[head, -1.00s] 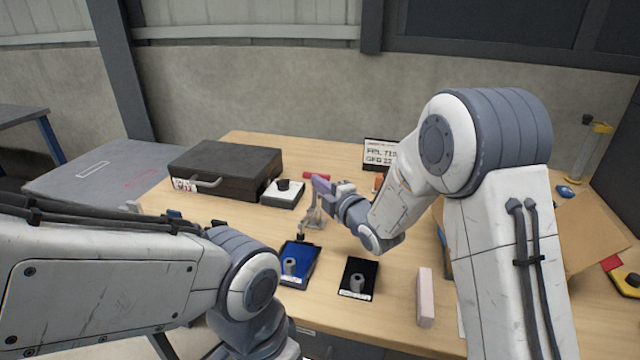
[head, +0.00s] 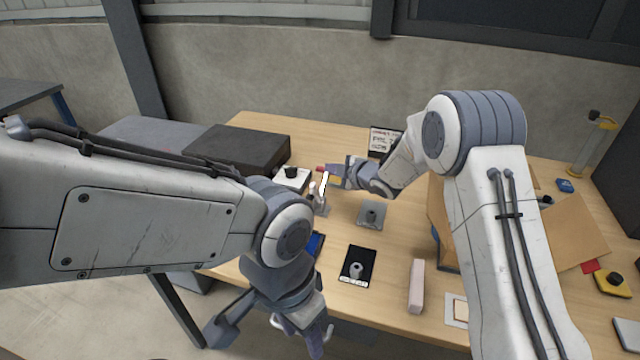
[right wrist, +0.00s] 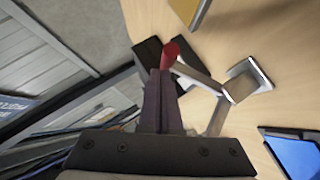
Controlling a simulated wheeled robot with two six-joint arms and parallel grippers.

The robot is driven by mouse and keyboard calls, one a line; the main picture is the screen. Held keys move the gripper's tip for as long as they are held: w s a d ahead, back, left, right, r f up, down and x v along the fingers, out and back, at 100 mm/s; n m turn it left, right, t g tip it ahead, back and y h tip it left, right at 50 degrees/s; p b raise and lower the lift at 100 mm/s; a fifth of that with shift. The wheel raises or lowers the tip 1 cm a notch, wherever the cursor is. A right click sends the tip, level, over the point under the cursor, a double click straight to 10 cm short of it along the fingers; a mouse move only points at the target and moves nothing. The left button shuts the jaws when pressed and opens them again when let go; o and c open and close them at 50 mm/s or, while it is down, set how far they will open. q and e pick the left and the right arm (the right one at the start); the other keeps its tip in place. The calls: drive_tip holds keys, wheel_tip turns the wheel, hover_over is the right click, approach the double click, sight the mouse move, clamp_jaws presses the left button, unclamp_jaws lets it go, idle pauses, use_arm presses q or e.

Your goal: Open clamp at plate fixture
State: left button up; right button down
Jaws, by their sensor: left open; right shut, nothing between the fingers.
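The clamp (head: 319,203) stands on the table near its middle. In the right wrist view its red grip (right wrist: 170,54) shows just beyond my fingertips, with a grey metal arm (right wrist: 201,78) running from it to a metal block. My right gripper (head: 331,173) is shut and empty beside the top of the clamp; its closed fingers also show in the right wrist view (right wrist: 163,82). I cannot tell whether they touch the grip. My left gripper (head: 302,336) is open and empty, pointing down in front of the table's edge.
A grey plate with a cylinder (head: 370,226) lies right of the clamp. A black tray (head: 346,275) and a partly hidden blue tray (head: 316,244) lie nearer. A dark case (head: 240,148) and a white box with a black knob (head: 291,180) stand behind left. An open carton (head: 570,235) is at right.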

idle(0.7)
use_arm(q)
drive_tip(key=shift+s+d, duration=0.25)
drive_tip(key=shift+s, duration=0.1)
use_arm(e)
drive_tip(key=s+d+r, duration=0.5)
drive_tip(key=s+r, duration=0.3)
drive_tip(key=shift+s+r, duration=0.15)
drive_tip(key=shift+s, duration=0.2)
drive_tip(key=shift+d, duration=0.1)
